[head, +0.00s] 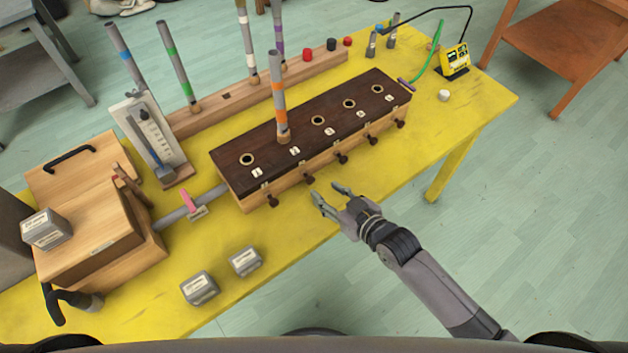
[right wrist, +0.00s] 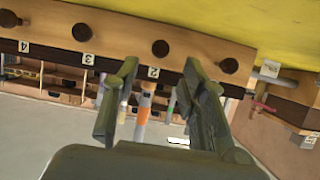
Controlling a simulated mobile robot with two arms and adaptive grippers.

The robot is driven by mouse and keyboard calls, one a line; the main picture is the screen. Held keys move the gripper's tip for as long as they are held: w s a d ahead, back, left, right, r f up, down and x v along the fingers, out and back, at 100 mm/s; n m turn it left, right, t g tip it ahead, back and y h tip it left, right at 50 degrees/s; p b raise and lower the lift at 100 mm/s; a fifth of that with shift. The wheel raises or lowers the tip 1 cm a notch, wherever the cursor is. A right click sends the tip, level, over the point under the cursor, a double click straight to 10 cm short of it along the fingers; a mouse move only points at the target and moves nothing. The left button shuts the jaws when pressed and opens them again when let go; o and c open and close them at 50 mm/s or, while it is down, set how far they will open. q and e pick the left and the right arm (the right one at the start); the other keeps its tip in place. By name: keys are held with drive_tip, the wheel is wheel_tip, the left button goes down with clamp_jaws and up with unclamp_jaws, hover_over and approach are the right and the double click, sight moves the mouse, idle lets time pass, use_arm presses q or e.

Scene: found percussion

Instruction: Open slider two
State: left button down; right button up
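A dark-topped wooden chest (head: 330,112) with a row of holes stands on the yellow table, with several dark slider knobs along its front edge. The knob of slider two (head: 308,180) is second from the left. In the right wrist view, this knob (right wrist: 160,48) is beside the label 2 (right wrist: 153,72). My right gripper (head: 327,193) is open and empty, in front of the chest near this knob. In the right wrist view, the knob appears between the open fingers (right wrist: 161,70), apart from them. A pipe with an orange band (head: 279,95) stands in the second hole. My left gripper is not in view.
The knob of slider one (head: 272,201) is close by on the left, and slider three's knob (head: 340,158) on the right. A pink lever (head: 189,203) is on the grey pipe joining the wooden box (head: 90,235). Two grey weights (head: 200,288) (head: 245,261) lie near the front edge.

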sight(312, 181)
drive_tip(key=x, duration=0.7)
drive_tip(key=shift+r, duration=0.1)
clamp_jaws()
idle(0.3)
idle(0.4)
